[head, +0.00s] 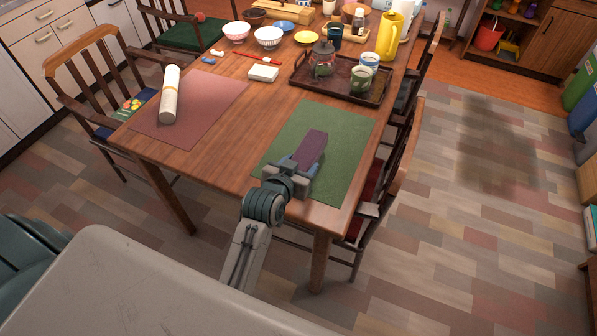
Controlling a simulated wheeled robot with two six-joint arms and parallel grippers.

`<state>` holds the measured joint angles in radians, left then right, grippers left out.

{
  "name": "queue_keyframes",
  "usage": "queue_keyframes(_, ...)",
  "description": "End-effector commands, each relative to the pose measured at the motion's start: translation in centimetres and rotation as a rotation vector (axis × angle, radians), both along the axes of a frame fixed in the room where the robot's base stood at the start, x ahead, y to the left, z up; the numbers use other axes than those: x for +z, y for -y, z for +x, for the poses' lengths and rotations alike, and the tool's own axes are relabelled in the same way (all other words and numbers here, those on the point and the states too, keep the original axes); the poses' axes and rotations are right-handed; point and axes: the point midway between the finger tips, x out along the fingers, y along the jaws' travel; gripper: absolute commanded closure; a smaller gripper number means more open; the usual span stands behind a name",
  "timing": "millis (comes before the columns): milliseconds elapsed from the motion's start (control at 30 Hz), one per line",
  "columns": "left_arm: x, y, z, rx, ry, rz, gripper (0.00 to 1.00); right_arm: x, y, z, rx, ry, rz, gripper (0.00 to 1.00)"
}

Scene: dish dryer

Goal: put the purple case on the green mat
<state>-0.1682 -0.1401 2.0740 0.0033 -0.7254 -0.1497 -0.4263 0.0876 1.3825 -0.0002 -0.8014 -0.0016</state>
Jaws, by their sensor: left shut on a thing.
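The purple case (313,146) is a long dark purple box over the green mat (347,138) at the near right part of the wooden table. My left gripper (299,167) is shut on the near end of the case. I cannot tell whether the case touches the mat or is held just above it. The arm and gripper hide the mat's near left part. My right gripper is not in view.
A reddish mat (205,110) with a cream roll (170,95) lies at left. A dark tray (377,93) with a glass jar and cups stands behind the green mat. Chairs (386,170) flank the table. Bowls and a yellow pitcher (390,36) are farther back.

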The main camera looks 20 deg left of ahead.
Motion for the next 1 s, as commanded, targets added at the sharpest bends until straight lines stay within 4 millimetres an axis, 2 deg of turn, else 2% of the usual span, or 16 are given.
queue_keyframes(33,-1.3,-0.1,-0.2,-0.002,-0.009,0.004,0.68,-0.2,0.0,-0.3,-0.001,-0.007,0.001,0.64)
queue_keyframes(167,-2.9,-0.2,-0.2,-0.002,-0.007,0.004,0.68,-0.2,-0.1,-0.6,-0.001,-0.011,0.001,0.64)
queue_keyframes(567,-3.4,-0.2,-0.2,-0.001,-0.005,0.003,0.68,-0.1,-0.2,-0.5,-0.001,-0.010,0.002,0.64)
queue_keyframes(600,-3.4,-0.2,-0.2,-0.001,-0.006,0.003,0.38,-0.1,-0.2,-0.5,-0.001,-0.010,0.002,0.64)
queue_keyframes(700,-3.4,-0.2,-0.2,-0.001,-0.005,0.003,0.22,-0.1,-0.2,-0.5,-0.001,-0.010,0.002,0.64)
queue_keyframes(1000,-3.2,-0.2,-0.2,0.000,-0.004,0.003,0.22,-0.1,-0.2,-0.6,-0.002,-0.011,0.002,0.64)
